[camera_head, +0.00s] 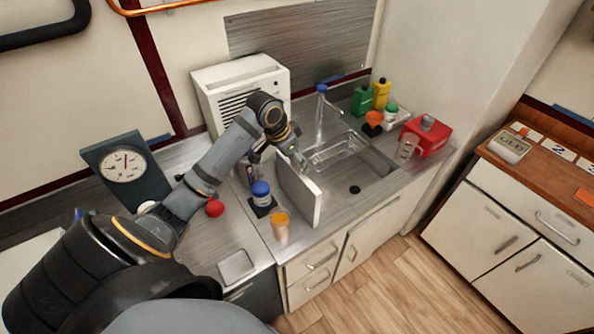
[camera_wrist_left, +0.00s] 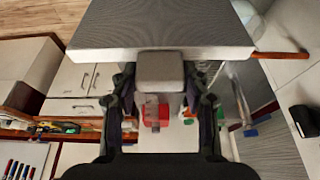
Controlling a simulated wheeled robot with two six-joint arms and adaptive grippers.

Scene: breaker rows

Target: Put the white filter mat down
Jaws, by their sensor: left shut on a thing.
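The white filter mat (camera_head: 300,194) is a flat panel standing on edge, roughly upright, at the counter between the blue-lidded jar and the sink. In the left wrist view it spans the top, with a grey ribbed face (camera_wrist_left: 160,22) and a pale edge. My left gripper (camera_head: 287,150) is at its upper edge, shut on a small grey block (camera_wrist_left: 160,72) that sticks out from the mat. I cannot tell whether its lower edge touches the counter. My right gripper is in neither view.
A white grilled unit (camera_head: 240,88) stands behind my arm. The sink (camera_head: 372,166) with a wire rack (camera_head: 336,150) is right of the mat. A blue-lidded jar (camera_head: 262,193) and an orange cup (camera_head: 280,228) stand close on its left. A red box (camera_head: 427,137) is farther right.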

